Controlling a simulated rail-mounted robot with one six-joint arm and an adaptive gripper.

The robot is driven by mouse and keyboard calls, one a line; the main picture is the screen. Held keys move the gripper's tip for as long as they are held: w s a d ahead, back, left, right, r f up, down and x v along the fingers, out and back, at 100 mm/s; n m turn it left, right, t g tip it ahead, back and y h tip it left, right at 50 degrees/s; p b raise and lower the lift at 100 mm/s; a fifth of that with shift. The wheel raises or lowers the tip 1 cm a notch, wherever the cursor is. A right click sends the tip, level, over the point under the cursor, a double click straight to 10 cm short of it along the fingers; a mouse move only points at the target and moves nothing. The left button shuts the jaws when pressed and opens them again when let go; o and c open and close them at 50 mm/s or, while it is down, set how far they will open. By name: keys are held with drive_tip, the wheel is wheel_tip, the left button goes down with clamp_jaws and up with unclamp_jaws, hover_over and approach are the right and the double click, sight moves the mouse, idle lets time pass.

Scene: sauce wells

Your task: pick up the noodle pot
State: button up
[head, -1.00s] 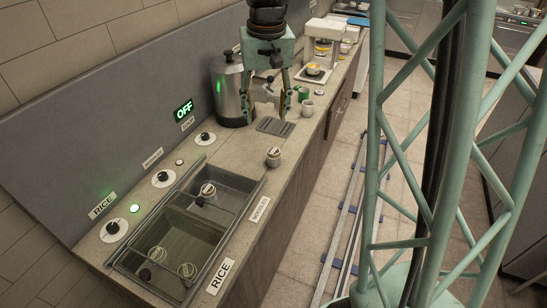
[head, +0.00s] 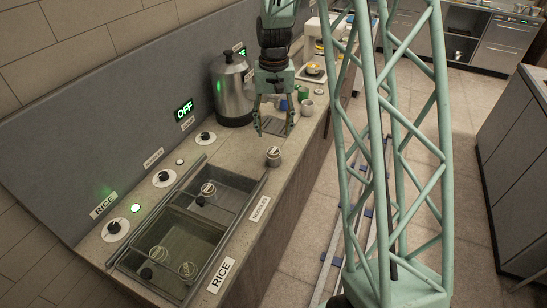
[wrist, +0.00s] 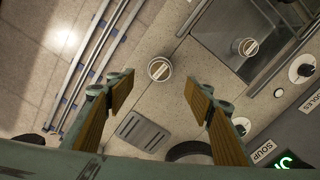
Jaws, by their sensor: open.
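A small pot with a pale, labelled lid (head: 273,156) stands upright on the bare counter beside the wells; its lid also shows in the wrist view (wrist: 160,69). A similar pot (head: 208,189) sits in the far well, by the noodles label, and shows in the wrist view too (wrist: 248,46). Two more (head: 158,253) (head: 187,270) sit in the near rice well. The lid writing is too small to read, so I cannot tell which is the noodle pot. My gripper (head: 273,128) is open and empty, above the counter, just beyond the counter pot and apart from it.
A steel urn (head: 232,90) stands by the back wall. A drain grate (head: 278,123) lies under my gripper. Cups (head: 307,107) and a scale with a bowl (head: 312,70) are farther along. Black knobs line the wall side; metal rails edge the wells.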

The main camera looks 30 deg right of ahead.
sight(274, 150)
idle(0.4)
drive_tip(key=shift+f+b, duration=0.35)
drive_tip(key=shift+f, duration=4)
drive_tip(key=shift+w+f, duration=0.1)
drive_tip(key=shift+f, duration=2.5)
drive_tip(key=c, duration=1)
